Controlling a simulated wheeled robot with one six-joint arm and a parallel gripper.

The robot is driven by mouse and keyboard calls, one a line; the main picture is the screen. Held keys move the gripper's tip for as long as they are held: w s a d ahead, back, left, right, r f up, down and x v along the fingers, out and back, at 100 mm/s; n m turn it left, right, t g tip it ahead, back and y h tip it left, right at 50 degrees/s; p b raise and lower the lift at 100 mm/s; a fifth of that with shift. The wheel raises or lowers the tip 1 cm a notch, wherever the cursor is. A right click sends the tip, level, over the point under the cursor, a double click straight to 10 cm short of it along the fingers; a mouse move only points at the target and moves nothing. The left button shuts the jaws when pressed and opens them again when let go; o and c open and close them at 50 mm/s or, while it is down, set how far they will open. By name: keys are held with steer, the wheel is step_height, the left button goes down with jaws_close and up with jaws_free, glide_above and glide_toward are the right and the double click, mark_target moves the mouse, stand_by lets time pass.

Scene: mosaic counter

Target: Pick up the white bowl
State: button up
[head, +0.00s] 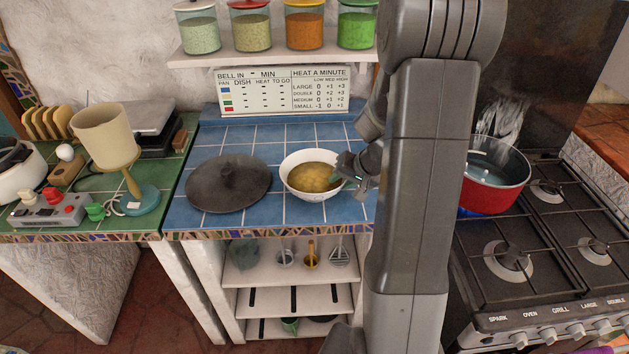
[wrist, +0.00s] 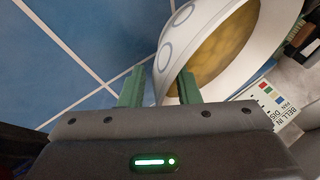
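The white bowl (head: 309,196) stands upright on the blue tiled counter, right of a dark round lid, and holds yellow-brown contents (head: 312,177). My gripper (head: 343,177) is at the bowl's right rim. In the wrist view, the bowl (wrist: 178,48) shows small ring marks on its outer wall. My gripper's two green fingers (wrist: 160,88) are spread there, with the bowl's wall between them. The left finger is outside the bowl, with a gap to the wall. The right finger overlaps the inner side of the rim. Whether it touches is unclear.
The dark lid (head: 228,188) lies close on the bowl's left. A red pot (head: 492,194) stands on the stove (head: 535,270) at right. A lamp (head: 128,165) stands at left. A shelf (head: 270,55) with jars hangs above. Bare blue tiles (head: 245,137) lie behind the bowl.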

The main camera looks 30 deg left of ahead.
steer(key=shift+a+f, duration=0.15)
steer(key=shift+f, duration=0.05)
steer(key=shift+c, duration=0.2)
jaws_close()
steer(key=shift+r, duration=0.15)
step_height(320, 180, up, 10)
steer(key=shift+f, duration=0.1)
stand_by(0.3)
stand_by(0.6)
